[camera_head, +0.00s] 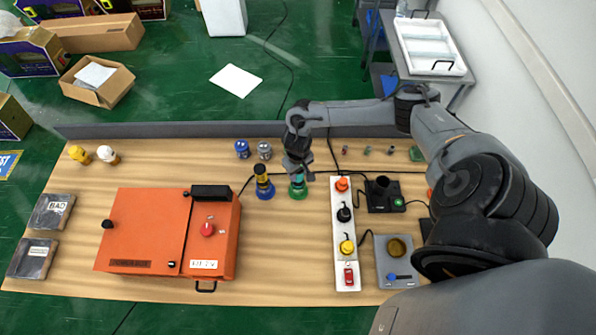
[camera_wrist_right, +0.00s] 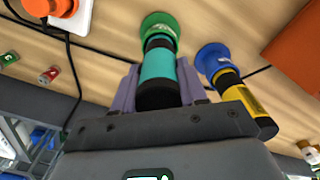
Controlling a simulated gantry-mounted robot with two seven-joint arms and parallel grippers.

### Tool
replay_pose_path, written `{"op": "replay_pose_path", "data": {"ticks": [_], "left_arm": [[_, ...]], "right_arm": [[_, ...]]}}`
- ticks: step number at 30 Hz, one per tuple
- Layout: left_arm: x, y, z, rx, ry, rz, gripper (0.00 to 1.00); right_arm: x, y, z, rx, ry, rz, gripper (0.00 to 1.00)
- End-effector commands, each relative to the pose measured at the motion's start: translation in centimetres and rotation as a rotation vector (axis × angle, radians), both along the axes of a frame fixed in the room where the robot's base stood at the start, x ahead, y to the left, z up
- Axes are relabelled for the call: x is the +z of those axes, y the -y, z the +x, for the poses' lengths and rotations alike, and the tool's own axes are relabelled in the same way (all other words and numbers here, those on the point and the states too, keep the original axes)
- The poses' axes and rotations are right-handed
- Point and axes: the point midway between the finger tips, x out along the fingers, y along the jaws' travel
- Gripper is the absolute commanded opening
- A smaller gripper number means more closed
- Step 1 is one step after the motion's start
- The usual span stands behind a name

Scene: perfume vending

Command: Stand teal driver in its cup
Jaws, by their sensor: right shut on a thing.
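The teal driver (camera_wrist_right: 158,66) has a teal band and dark ends and is between the fingers of my right gripper (camera_wrist_right: 158,85). In the head view the right gripper (camera_head: 298,170) is over the green cup (camera_head: 299,193), with a little teal (camera_head: 298,181) showing below it. The driver's far end meets the green cup (camera_wrist_right: 160,28) in the wrist view and looks roughly in line with it. I cannot tell how deep it sits. My left gripper is not in view.
A yellow-and-black driver stands in a blue cup (camera_head: 265,193) just left. An orange box (camera_head: 150,232) stands further left. A white strip with buttons (camera_head: 344,262) lies to the right, beside a black fixture (camera_head: 384,195). Bare table lies in front of the cups.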

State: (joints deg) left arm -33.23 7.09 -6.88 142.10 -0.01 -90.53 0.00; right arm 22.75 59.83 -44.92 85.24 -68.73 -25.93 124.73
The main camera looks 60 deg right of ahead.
Motion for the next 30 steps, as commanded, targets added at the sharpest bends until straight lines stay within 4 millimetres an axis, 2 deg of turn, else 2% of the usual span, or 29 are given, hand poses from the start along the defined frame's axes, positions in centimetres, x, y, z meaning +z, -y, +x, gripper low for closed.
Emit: {"op": "replay_pose_path", "data": {"ticks": [5,6,11,23,30], "left_arm": [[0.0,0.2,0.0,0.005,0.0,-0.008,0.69],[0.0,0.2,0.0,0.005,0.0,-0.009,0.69],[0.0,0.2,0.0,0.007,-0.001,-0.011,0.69],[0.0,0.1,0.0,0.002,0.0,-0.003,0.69],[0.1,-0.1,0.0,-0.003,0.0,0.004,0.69]], "right_arm": [[0.1,0.0,0.1,0.0,0.001,0.0,0.05],[0.1,0.0,0.1,0.0,0.001,0.0,0.46],[0.1,0.0,0.0,0.0,0.001,0.0,0.71],[0.5,0.0,0.0,0.001,0.001,0.0,0.71],[3.7,0.0,0.1,0.002,0.004,-0.001,0.71]]}}
